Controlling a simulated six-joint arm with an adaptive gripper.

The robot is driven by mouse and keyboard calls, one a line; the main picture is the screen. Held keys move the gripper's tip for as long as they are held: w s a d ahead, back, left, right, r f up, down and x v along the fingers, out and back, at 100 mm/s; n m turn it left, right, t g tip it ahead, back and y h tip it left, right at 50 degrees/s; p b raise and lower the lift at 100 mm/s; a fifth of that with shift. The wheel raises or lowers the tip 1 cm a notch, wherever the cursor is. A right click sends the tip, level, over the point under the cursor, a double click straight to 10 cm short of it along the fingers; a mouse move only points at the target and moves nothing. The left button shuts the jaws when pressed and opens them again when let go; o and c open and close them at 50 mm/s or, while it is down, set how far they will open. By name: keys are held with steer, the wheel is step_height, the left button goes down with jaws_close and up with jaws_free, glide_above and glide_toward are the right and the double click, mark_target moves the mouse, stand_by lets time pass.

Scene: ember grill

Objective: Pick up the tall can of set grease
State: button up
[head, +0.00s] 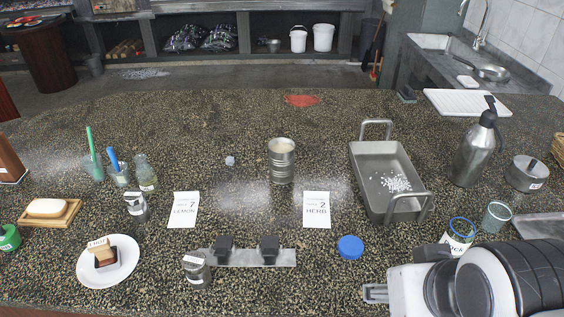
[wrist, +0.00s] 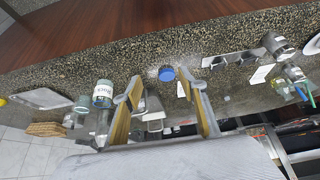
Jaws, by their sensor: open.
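A tall ribbed metal can (head: 282,160) with pale, cream-coloured contents at its open top stands upright near the middle of the counter in the head view. It stands behind and between two white cards, and nothing touches it. I cannot pick it out surely in the wrist view. My gripper (wrist: 160,80) is open, with its two fingers spread and nothing held between them. In the head view only part of it shows at the lower right, well to the right of the can and nearer the front edge.
Cards marked LEMON (head: 184,209) and HERB (head: 316,209) lie in front of the can. A deep metal tray (head: 364,177) with white bits stands to its right. A blue lid (head: 350,247) and a metal strip with black blocks (head: 252,257) lie nearer. Counter behind the can is mostly clear.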

steer(key=o, duration=0.5)
steer(key=shift+o, duration=0.2)
steer(key=w+d+r+t+h, duration=0.1)
steer(key=w+t, duration=0.1)
steer(key=w, duration=0.6)
steer(key=w+d+r+t, duration=0.1)
steer(key=w, duration=0.7)
steer(key=n+t+y, duration=0.4)
steer(key=t, duration=0.1)
glide_above(289, 153)
steer(key=s+d, duration=0.7)
steer(key=d, duration=0.3)
step_height(289, 153, down, 4)
steer(key=shift+w+a+f+n+t+y, duration=0.25)
steer(key=shift+w+a+f+n+y, duration=0.3)
steer(key=shift+a+f+y, duration=0.55)
steer(key=shift+w+a+f+n+t+y, duration=0.25)
steer(key=shift+w+a+f+y, duration=0.35)
steer(key=shift+a+f+y, duration=0.55)
steer(key=shift+w+a+f+n+t+y, duration=0.2)
steer(key=shift+w+a+f+n+y, duration=0.5)
steer(key=shift+a+y, duration=0.7)
steer(key=shift+a+f, duration=0.1)
steer(key=shift+a, duration=0.1)
